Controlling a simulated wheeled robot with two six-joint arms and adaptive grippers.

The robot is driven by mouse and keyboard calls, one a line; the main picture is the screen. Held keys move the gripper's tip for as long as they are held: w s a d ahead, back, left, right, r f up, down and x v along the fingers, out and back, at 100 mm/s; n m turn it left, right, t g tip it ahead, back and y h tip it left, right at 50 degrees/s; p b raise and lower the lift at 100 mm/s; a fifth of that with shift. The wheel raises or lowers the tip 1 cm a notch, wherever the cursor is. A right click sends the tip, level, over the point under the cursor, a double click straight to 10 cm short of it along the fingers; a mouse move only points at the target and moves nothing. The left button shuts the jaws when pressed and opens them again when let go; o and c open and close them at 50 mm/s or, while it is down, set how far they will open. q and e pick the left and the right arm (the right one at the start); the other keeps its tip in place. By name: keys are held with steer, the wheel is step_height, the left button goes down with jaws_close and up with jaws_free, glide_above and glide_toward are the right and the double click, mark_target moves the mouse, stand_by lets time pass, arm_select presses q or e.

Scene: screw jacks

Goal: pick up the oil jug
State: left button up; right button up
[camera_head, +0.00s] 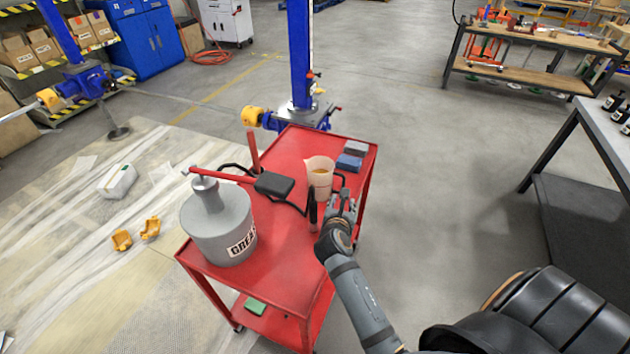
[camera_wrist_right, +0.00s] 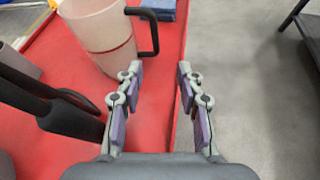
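My right gripper (camera_head: 345,200) is over the cart's right edge, on the near side of the jug. Its fingers (camera_wrist_right: 160,95) are spread apart with nothing between them, short of the handle. My left gripper is not in view.
A grey grease drum (camera_head: 215,228) with a red-armed pump stands on the cart's left part. A black hose with a dark grip (camera_head: 313,212) stands close left of my right gripper. Blue and grey cloths (camera_head: 349,162) lie behind the jug. Floor right of the cart is clear.

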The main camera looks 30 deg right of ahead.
mark_target(326, 181)
steer(key=shift+n, duration=0.5)
steer(key=x, duration=0.5)
steer(key=shift+w+r, duration=0.3)
steer(key=shift+w, duration=0.05)
steer(key=shift+x, duration=2.9)
steer(key=shift+a, duration=0.25)
steer(key=shift+c, duration=0.8)
jaws_close()
steer(key=shift+r, duration=0.1)
